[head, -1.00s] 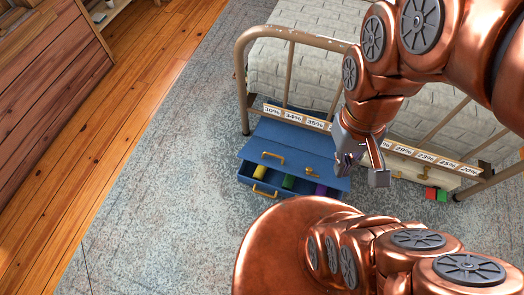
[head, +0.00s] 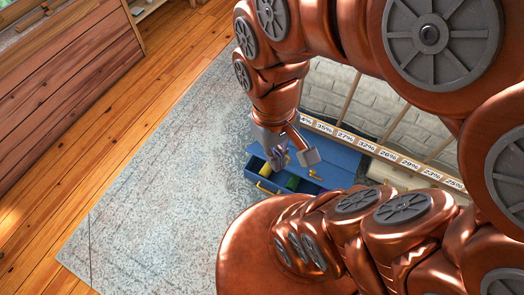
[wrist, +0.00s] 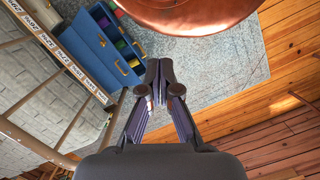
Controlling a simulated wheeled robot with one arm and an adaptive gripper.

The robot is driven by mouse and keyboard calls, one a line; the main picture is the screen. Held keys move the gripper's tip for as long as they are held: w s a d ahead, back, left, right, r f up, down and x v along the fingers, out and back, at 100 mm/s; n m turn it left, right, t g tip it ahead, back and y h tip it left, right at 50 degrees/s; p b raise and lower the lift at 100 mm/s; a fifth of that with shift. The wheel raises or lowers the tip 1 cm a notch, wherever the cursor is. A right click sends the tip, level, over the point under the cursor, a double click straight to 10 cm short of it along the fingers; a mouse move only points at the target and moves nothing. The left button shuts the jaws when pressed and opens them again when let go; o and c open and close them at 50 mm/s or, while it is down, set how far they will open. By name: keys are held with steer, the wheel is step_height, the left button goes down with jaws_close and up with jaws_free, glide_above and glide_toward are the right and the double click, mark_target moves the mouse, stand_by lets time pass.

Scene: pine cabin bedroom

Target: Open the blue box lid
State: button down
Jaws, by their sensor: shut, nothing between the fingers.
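The blue box (head: 335,158) stands on the rug by the bed, with its lid down. Its front drawer is pulled out and shows yellow, green and purple pieces. In the head view my gripper (head: 293,159) hangs in front of the box and hides part of its lid and drawer. In the wrist view the blue box (wrist: 92,42) is at the upper left, with gold handles showing. There my gripper (wrist: 158,76) has its fingertips together, empty, and appears apart from the box.
A metal bed frame with a strip of percentage labels (head: 387,155) runs behind the box. A cream box (head: 392,174) sits to its right. My base and arm fill the lower right. The grey rug (head: 170,160) and wood floor (head: 60,210) at left are clear.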

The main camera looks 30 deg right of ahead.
steer(key=w+d+f+n+b, duration=0.35)
steer(key=w+f+b, duration=0.3)
steer(key=f, duration=0.25)
steer(key=w+d+f+n+t+b, duration=0.1)
steer(key=w+d+f+n+b, duration=0.1)
steer(key=w+f+n+b, duration=0.55)
steer(key=w+d+f+n+b, duration=0.25)
steer(key=w+f+b, duration=0.35)
steer(key=f, duration=0.4)
steer(key=w+d+f+n+b, duration=0.3)
steer(key=d+f+b, duration=0.2)
steer(key=f, duration=0.8)
steer(key=w+d+f+n+b, duration=0.4)
steer(key=f+b, duration=0.5)
steer(key=f, duration=0.4)
steer(key=w+d+f+n+t+b, duration=0.1)
steer(key=w+d+f+n+b, duration=0.2)
steer(key=f, duration=1)
steer(key=shift+w+d+f+b, duration=0.15)
steer(key=shift+d+b, duration=0.65)
steer(key=shift+b, duration=0.5)
steer(key=shift+w+d+f+b, duration=0.15)
steer(key=shift+d+b, duration=0.6)
steer(key=shift+b, duration=0.5)
steer(key=shift+w+d+r+p, duration=0.35)
steer(key=shift+r+p, duration=0.3)
steer(key=shift+p, duration=0.3)
